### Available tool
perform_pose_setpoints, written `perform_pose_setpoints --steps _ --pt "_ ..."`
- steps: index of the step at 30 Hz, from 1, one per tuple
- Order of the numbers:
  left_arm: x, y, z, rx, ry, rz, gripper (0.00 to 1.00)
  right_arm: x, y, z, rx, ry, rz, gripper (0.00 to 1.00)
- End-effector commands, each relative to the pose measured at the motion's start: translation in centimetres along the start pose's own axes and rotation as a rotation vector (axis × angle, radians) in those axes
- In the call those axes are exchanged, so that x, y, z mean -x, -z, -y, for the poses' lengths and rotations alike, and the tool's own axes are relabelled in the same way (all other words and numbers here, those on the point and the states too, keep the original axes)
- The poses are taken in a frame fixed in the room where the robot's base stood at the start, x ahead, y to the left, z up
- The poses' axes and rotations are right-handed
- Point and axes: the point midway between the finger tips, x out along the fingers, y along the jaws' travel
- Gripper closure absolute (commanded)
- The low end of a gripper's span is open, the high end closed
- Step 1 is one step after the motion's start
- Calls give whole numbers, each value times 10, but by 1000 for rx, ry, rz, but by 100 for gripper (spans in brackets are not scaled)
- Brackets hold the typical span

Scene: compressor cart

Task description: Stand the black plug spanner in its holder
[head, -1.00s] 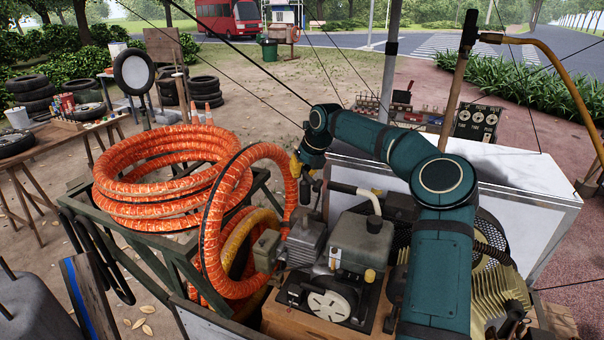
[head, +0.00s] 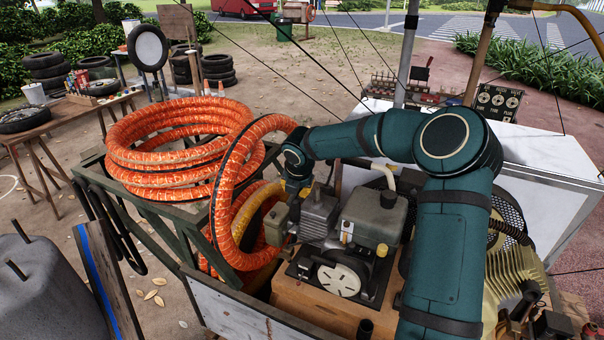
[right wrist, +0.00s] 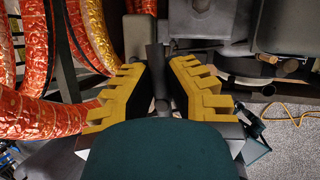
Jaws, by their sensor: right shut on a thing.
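The black plug spanner (right wrist: 157,65) shows in the right wrist view as a dark upright tube between the yellow fingers of my right gripper (right wrist: 158,80). The gripper is shut on it. Its lower end is hard to make out. In the head view my right gripper (head: 296,186) points down between the orange hose loop and the grey engine (head: 370,220), and its fingers are mostly hidden. I cannot make out the holder for certain. My left gripper is not in view.
Ribbed orange hose (head: 180,140) is coiled on a dark frame and loops close beside my right gripper. The engine sits on a wooden box (head: 320,308) to its right. A white cabinet (head: 540,150) stands behind. A work table (head: 50,125) stands far left.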

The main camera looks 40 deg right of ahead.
Motion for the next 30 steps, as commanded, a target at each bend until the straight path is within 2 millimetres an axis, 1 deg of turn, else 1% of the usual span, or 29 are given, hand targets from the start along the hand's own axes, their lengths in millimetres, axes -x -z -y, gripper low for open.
perform_pose_setpoints --steps 1,7,14,23,26,30 --pt "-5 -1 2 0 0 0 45 -5 10 1 -37 18 9 100" --pt "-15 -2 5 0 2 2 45 -22 42 12 -242 99 52 100" --pt "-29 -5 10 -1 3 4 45 -41 81 34 -521 209 107 100" --pt "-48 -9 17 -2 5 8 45 -59 129 78 -926 369 191 100" --pt "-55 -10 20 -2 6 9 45 -64 145 95 -1069 426 221 100" --pt "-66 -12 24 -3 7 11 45 -69 170 124 -1288 513 265 100"
